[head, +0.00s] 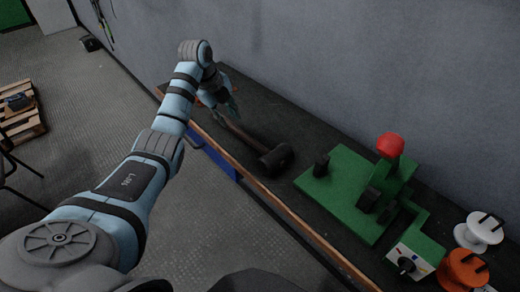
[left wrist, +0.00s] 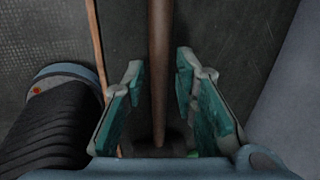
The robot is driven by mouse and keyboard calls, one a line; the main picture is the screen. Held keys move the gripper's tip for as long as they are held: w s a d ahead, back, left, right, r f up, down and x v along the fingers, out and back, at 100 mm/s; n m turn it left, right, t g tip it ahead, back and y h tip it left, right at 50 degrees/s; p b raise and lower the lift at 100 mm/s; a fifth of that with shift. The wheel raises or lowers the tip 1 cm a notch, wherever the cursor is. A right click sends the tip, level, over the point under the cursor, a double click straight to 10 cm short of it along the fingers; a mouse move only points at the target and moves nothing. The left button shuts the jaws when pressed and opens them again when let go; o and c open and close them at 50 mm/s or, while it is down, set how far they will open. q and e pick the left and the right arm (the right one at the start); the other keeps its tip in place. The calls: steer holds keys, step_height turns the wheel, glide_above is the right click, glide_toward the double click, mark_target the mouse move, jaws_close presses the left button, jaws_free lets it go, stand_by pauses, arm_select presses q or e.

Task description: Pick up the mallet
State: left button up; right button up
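The mallet lies on the dark workbench top (head: 258,112). Its dark head (head: 276,160) is toward the middle of the bench, and its brown handle (head: 240,134) runs up and left to my left gripper (head: 231,108). In the left wrist view, the handle (left wrist: 160,50) passes between the two teal fingers of my left gripper (left wrist: 159,66), which are open with a gap on both sides. The mallet head (left wrist: 155,142) is partly hidden at the bottom of that view. My right gripper is not in view.
A green press-like fixture (head: 340,196) with a red knob (head: 390,145) stands right of the mallet. White (head: 480,230) and orange (head: 464,270) spools sit farther right. A grey wall (head: 330,60) runs behind the bench. A wooden pallet (head: 22,125) lies on the floor at left.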

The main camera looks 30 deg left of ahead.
mark_target(233, 125)
arm_select(q)
steer(key=x, duration=0.4)
steer(key=shift+a+f, duration=0.2)
steer(key=shift+w+f, duration=0.2)
steer(key=shift+f, duration=0.15)
jaws_close()
steer(key=shift+r, duration=0.1)
